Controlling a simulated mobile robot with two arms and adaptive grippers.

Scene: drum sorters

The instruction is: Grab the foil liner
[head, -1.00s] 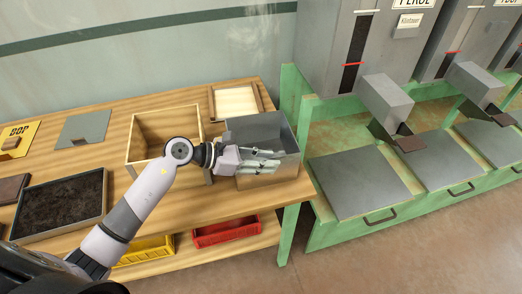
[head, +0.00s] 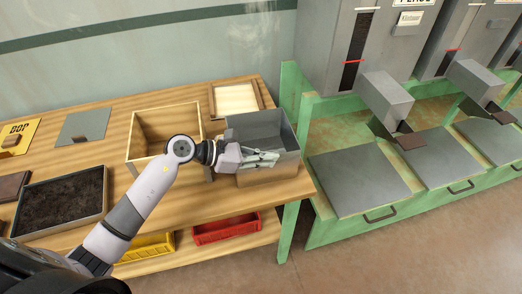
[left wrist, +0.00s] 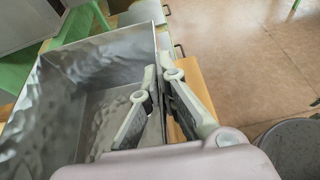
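The foil liner (head: 262,128) is an open grey metal box with crinkled walls, standing upright at the right end of the wooden table. It also fills the left side of the left wrist view (left wrist: 98,62). My left gripper (head: 277,157) is at its near wall. In the left wrist view the gripper's fingers (left wrist: 163,78) straddle that wall, one inside and one outside, and look closed on it. The liner looks empty; part of its near side is hidden by the gripper. My right gripper is not in view.
An open wooden box (head: 166,126) stands just left of the liner, and a shallow wooden frame (head: 213,101) lies behind it. A tray of dark material (head: 58,205) is farther left. Green-framed grey machines (head: 291,108) stand close on the right. A red bin (head: 226,229) sits below.

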